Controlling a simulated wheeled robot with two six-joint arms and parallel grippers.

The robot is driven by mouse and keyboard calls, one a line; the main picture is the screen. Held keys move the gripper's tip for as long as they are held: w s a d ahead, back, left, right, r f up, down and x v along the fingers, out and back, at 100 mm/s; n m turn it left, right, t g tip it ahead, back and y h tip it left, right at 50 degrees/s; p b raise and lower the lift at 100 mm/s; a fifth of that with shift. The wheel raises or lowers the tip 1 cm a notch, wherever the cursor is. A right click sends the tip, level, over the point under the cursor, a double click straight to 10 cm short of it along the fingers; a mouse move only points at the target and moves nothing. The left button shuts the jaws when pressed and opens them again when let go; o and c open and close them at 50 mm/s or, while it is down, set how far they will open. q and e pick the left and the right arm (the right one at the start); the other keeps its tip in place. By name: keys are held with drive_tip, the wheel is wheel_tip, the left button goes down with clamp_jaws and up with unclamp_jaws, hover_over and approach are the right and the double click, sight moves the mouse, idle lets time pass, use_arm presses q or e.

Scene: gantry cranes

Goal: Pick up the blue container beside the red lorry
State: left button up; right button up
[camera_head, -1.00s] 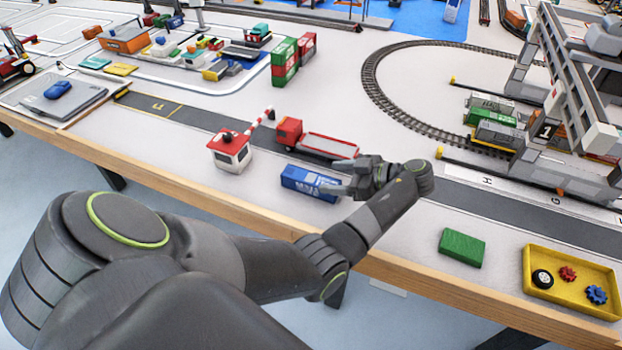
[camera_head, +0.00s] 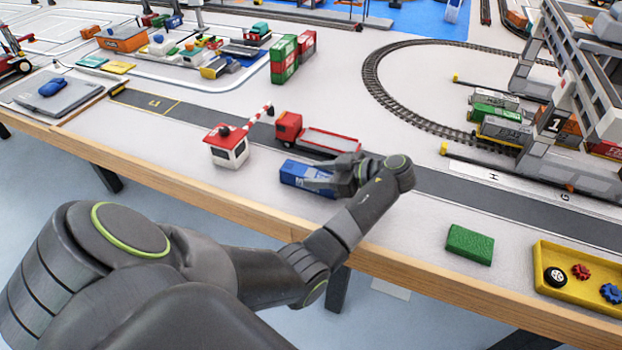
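The blue container (camera_head: 293,173) lies on the white tabletop on the near side of the red lorry (camera_head: 290,127), which has an empty grey flatbed. My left gripper (camera_head: 320,174) comes in from the right. Its fingers are spread and reach over the right part of the container, hiding that end. I cannot tell whether they touch it. The container rests on the table. My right gripper is out of view.
A red-roofed white booth (camera_head: 228,148) with a raised striped barrier stands left of the container. A green block (camera_head: 470,244) and a yellow tray (camera_head: 585,292) lie to the right. The wooden table edge (camera_head: 240,204) is close in front.

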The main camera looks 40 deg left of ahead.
use_arm(q)
drive_tip(key=c, duration=0.6)
drive_tip(key=shift+r, duration=0.2)
